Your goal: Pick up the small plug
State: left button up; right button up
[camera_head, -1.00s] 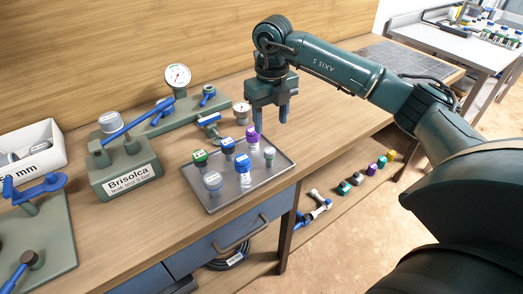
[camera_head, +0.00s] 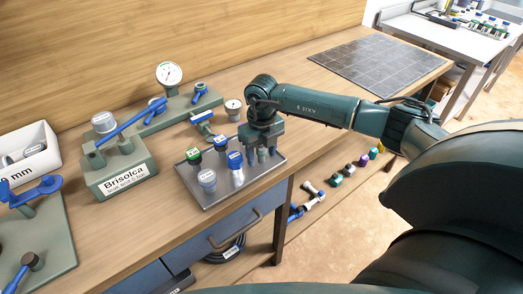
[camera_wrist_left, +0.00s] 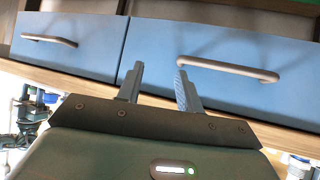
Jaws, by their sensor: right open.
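My right gripper (camera_head: 262,154) is open and low over the tray's right side, pointing down. A slim grey-green shape, likely the small plug (camera_head: 262,155), shows between its fingers; contact cannot be made out. The purple-capped plug is hidden by this gripper. My left gripper (camera_wrist_left: 158,84) is open and empty in the left wrist view, before blue drawers (camera_wrist_left: 230,65).
A Brisolca test block (camera_head: 122,170) with a blue lever and a pressure gauge (camera_head: 169,73) stand left of the tray. A white bin (camera_head: 30,155) is at far left. A dark grid mat (camera_head: 375,58) lies at the back right. Coloured fittings lie on the lower shelf.

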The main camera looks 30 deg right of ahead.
jog(key=c, duration=1.1)
